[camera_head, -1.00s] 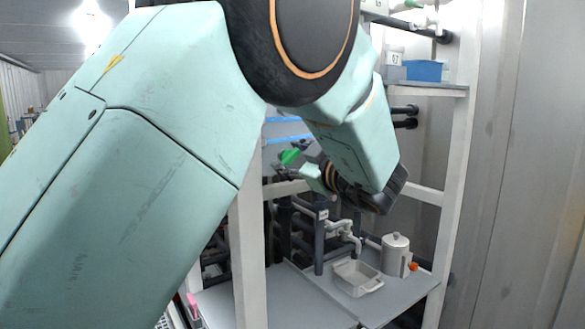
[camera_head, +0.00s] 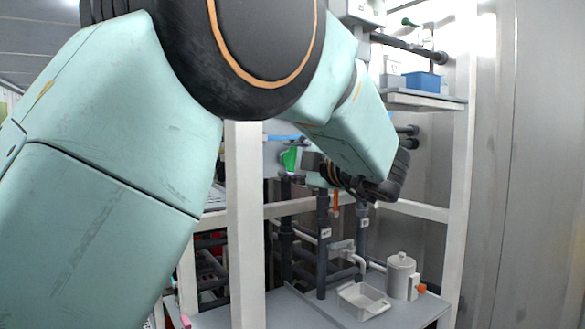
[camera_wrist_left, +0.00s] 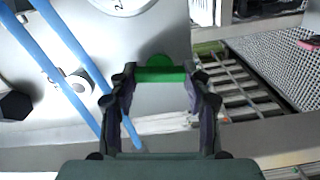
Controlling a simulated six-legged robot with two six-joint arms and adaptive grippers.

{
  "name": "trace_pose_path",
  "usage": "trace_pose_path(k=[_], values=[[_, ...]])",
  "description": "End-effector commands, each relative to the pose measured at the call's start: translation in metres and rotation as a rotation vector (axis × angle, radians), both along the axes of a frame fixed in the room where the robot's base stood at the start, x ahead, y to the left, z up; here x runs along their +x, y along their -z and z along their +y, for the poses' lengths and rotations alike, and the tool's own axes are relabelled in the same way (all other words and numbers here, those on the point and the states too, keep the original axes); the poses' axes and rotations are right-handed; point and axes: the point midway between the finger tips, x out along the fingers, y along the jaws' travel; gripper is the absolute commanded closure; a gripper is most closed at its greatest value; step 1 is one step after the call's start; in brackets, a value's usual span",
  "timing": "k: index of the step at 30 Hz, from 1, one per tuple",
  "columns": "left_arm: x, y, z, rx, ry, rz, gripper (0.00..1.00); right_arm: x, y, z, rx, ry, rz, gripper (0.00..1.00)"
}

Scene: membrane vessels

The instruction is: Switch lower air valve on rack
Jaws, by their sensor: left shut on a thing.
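A green valve handle (camera_head: 290,158) is on the rack behind the white front post. My left gripper (camera_head: 307,162) is at this handle, reaching in from the right side of it. In the left wrist view the two fingers of my left gripper (camera_wrist_left: 163,100) are closed on the green handle (camera_wrist_left: 160,73), in front of a pale panel. The valve body behind the handle is mostly hidden. My right gripper is not in view.
The white rack post (camera_head: 246,220) stands near my left arm. Blue tubes (camera_wrist_left: 75,65) run beside the gripper. A grey tray (camera_head: 362,301) and a lidded pitcher (camera_head: 401,276) stand on the lower shelf. A blue box (camera_head: 421,81) is on the upper shelf.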

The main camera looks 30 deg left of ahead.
Motion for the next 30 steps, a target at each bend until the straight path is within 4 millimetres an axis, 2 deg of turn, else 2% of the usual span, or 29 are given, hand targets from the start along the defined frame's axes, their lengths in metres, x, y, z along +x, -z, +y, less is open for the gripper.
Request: trace_pose_path(k=[17, 18, 26, 30], values=[[0.0013, -0.004, -0.0003, -0.009, 0.005, -0.036, 0.83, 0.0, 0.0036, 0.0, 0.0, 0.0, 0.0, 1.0], [0.0013, -0.0041, -0.0003, -0.01, 0.005, -0.037, 0.5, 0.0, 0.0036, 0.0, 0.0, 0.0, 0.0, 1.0], [0.0007, -0.0028, -0.0003, -0.01, 0.003, -0.034, 0.28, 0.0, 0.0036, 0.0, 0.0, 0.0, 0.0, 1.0], [0.0005, -0.0022, -0.0003, -0.01, 0.003, -0.031, 0.28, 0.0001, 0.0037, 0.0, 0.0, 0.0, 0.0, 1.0]])
